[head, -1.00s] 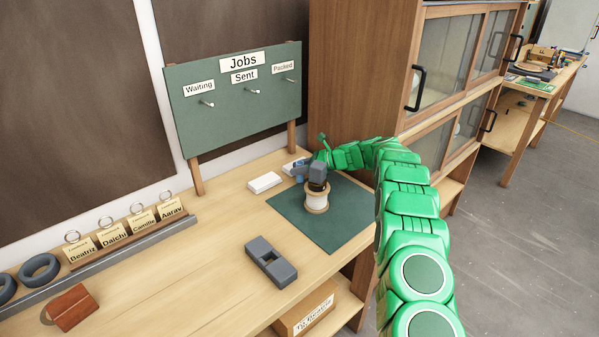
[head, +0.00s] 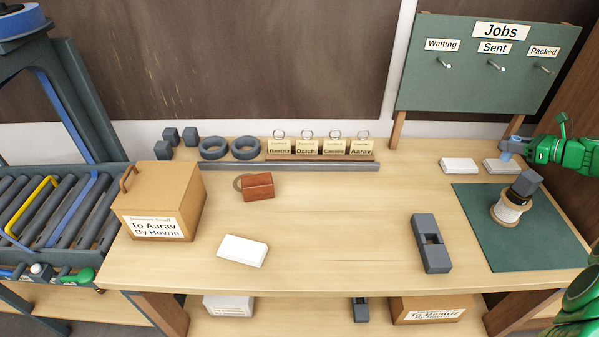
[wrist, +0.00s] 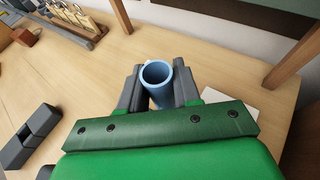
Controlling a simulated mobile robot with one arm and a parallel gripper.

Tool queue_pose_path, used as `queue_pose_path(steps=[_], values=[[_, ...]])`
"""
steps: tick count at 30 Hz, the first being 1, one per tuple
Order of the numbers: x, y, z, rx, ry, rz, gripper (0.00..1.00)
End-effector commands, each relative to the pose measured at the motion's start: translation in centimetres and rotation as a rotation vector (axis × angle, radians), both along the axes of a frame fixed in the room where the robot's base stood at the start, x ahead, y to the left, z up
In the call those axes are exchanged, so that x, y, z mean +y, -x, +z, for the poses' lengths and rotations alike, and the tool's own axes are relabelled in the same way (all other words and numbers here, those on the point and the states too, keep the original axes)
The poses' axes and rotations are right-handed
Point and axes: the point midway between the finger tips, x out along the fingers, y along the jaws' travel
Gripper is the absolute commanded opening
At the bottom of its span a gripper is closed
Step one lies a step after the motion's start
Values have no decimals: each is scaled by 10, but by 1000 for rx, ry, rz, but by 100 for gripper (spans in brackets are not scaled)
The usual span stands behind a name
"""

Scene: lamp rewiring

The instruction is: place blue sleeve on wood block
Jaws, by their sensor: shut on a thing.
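My gripper (wrist: 158,88) is shut on the blue sleeve (wrist: 157,72), a hollow light-blue tube with its open end showing between the grey fingers. In the head view the sleeve (head: 513,146) and my gripper (head: 518,150) are small at the right, above the back of the bench near a white block. A reddish-brown block (head: 258,187) lies left of centre on the bench, with a brownish ring partly behind it. I cannot tell for sure that it is the wood block.
A thread spool (head: 507,211) with a dark block over it stands on the green mat (head: 470,210). A grey slotted block (head: 431,243) lies left of it. Key tags (head: 320,148) and a brown box (head: 160,200) stand further left.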

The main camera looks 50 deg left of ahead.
Motion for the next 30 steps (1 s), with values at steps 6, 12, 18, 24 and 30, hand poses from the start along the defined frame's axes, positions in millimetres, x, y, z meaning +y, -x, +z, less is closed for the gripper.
queue_pose_path(steps=[6, 12, 18, 24, 30], values=[[70, 41, 14, -2, 0, 100, 4], [134, 90, 25, -1, 2, 205, 4], [193, 148, 34, 2, 2, 312, 4], [245, 212, 44, 3, 3, 420, 4], [287, 281, 54, 2, 3, 531, 4]])
